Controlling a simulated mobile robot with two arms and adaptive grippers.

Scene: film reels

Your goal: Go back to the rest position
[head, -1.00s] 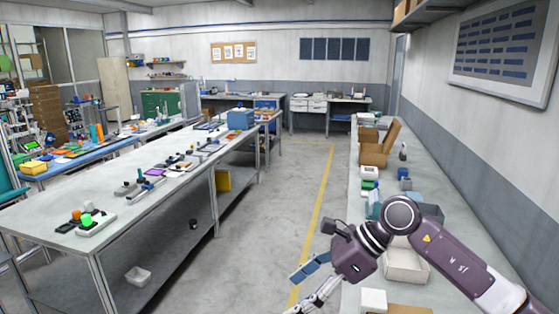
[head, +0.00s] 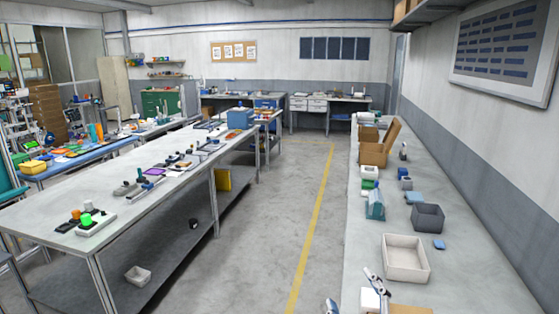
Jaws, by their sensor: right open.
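My right gripper (head: 349,288) shows only at the bottom edge of the head view. Its two fingers stand apart with nothing between them, over the near end of the right-hand bench (head: 474,285). The rest of that arm is out of the picture. My left gripper is not in view. I cannot make out any film reel.
The right-hand bench holds a white bin (head: 405,258), a dark grey bin (head: 427,217), a teal item (head: 375,205) and a cardboard box (head: 373,153). A long grey table (head: 60,205) stands at left. The aisle floor (head: 270,235) between is clear.

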